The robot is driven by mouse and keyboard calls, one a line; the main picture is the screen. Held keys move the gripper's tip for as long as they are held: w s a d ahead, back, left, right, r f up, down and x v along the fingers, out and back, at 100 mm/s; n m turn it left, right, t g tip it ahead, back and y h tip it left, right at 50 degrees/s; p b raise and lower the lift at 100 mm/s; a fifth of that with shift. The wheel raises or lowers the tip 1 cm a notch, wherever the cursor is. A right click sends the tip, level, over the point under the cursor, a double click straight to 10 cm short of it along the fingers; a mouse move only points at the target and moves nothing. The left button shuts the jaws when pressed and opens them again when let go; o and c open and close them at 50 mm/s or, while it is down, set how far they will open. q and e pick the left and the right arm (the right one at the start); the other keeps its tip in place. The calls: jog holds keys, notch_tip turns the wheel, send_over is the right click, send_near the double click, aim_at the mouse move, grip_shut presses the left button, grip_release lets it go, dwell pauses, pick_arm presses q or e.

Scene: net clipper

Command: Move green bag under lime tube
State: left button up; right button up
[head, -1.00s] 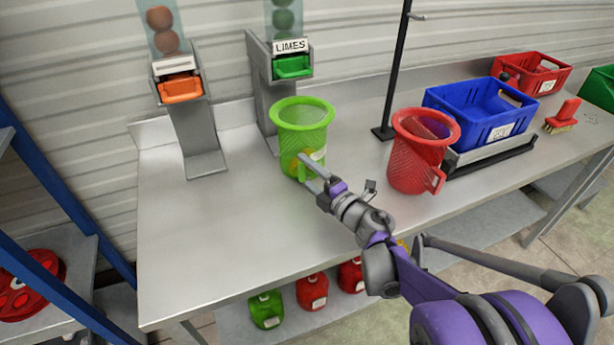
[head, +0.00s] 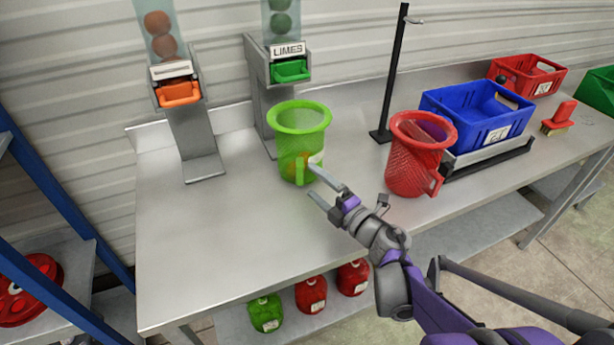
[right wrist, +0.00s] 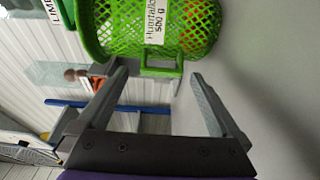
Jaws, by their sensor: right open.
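The green bag is a lime-green mesh holder with a flared rim and a side handle (head: 299,135). It stands upright on the table in front of the limes dispenser, with something orange or yellow inside low down. The lime tube (head: 283,20) rises above a grey stand with a green chute (head: 290,70) and a LIMES label. My right gripper (head: 328,190) is open and empty, just in front and right of the bag. In the right wrist view the bag (right wrist: 120,35) and its handle lie just beyond the open fingers (right wrist: 160,95). My left gripper is not in view.
A red mesh holder (head: 412,170) stands right of my gripper. A black pole (head: 393,80) stands behind it. A blue crate (head: 460,112) is further right. An orange-chute dispenser (head: 180,95) is at left. The table's left front (head: 200,240) is clear.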

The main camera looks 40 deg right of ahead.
jog(key=s, duration=0.7)
jog(key=shift+s+d, duration=0.15)
jog(key=shift+s, duration=0.2)
